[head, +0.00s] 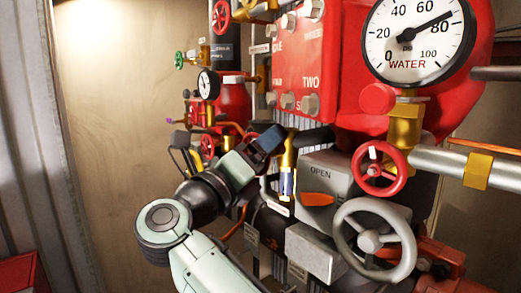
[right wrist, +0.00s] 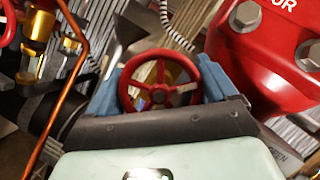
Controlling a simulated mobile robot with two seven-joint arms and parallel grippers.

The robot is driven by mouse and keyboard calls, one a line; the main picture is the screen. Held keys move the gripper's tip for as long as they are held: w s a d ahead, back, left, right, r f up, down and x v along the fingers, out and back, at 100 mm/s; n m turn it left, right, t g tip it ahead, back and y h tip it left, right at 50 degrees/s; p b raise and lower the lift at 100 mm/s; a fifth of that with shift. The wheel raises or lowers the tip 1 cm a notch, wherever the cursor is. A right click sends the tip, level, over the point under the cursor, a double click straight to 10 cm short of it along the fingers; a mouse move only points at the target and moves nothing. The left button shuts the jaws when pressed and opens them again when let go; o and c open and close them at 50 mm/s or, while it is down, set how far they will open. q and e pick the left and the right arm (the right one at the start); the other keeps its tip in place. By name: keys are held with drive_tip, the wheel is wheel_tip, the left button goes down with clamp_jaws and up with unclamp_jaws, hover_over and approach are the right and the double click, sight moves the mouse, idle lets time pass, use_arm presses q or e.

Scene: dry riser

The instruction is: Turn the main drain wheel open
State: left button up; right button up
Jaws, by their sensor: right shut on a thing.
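A small red spoked handwheel (right wrist: 158,85) sits between the blue fingers of my right gripper (right wrist: 160,82) in the right wrist view, with a finger against each side of its rim. In the head view my right gripper (head: 266,140) is at the middle, beside a brass valve body (head: 289,165), and hides most of that wheel. I can read no label naming it the main drain. Another red handwheel (head: 380,168) is on a brass valve at the right, and a large grey handwheel (head: 375,240) is below it. My left gripper is not in view.
A grey box marked OPEN (head: 322,174) stands just right of my gripper. A red bolted housing (head: 300,62) is above it. A WATER gauge (head: 418,40) is at the upper right. A copper pipe (right wrist: 70,95) runs close at left in the wrist view.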

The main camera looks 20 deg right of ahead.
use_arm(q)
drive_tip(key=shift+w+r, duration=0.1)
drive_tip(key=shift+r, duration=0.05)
use_arm(e)
drive_tip(key=shift+n+y, duration=0.4)
drive_tip(key=shift+n, duration=0.3)
drive_tip(key=o, duration=0.8)
drive_tip(key=shift+o, duration=0.2)
drive_tip(key=shift+s+a+f, duration=0.15)
drive_tip(key=shift+a+f, duration=0.1)
drive_tip(key=shift+a, duration=0.15)
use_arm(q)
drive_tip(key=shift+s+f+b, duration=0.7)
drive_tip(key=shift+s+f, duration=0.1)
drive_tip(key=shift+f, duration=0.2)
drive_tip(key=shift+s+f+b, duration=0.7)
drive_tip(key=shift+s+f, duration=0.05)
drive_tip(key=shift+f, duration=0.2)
use_arm(e)
drive_tip(key=v, duration=1.2)
drive_tip(key=shift+s, duration=0.3)
drive_tip(key=shift+a, duration=0.1)
